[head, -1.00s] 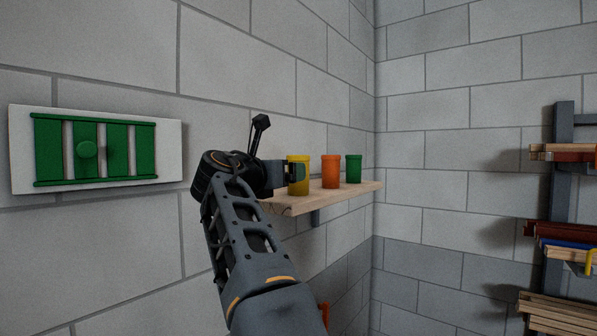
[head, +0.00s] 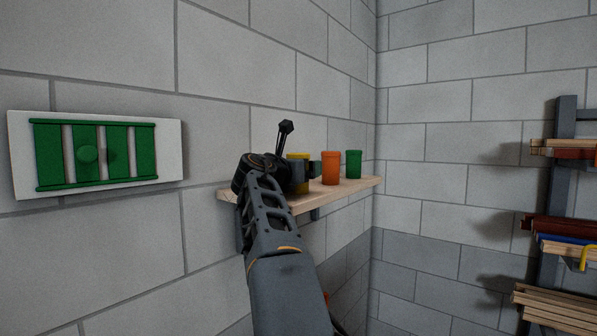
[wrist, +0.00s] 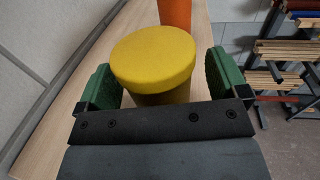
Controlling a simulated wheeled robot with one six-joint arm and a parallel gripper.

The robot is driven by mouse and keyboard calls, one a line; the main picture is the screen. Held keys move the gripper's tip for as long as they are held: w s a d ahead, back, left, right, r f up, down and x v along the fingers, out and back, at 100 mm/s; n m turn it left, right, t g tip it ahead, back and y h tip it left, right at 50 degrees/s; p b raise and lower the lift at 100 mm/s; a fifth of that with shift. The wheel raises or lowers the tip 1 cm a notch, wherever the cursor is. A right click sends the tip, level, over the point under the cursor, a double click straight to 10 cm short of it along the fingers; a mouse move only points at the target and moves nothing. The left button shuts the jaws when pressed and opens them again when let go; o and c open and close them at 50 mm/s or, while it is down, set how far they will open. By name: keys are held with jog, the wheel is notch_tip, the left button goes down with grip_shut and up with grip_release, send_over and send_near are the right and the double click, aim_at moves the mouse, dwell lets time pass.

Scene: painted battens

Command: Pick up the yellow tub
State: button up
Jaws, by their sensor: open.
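The yellow tub (head: 299,158) stands on a wooden wall shelf (head: 352,188). In the head view my gripper (head: 306,172) covers most of it. In the wrist view the yellow tub (wrist: 154,60) is upright between my two green finger pads, with its round lid facing up. My gripper (wrist: 166,82) is open, with a visible gap between the right pad and the tub and a smaller one on the left. The tub's lower part is hidden behind the gripper's dark body.
An orange tub (head: 331,168) and a green tub (head: 354,164) stand further along the shelf; the orange one (wrist: 175,14) is just beyond the yellow. The block wall runs close along the shelf. A rack with battens (head: 560,228) stands at the right.

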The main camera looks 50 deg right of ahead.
jog(key=c, duration=1.2)
jog(key=shift+r, duration=0.1)
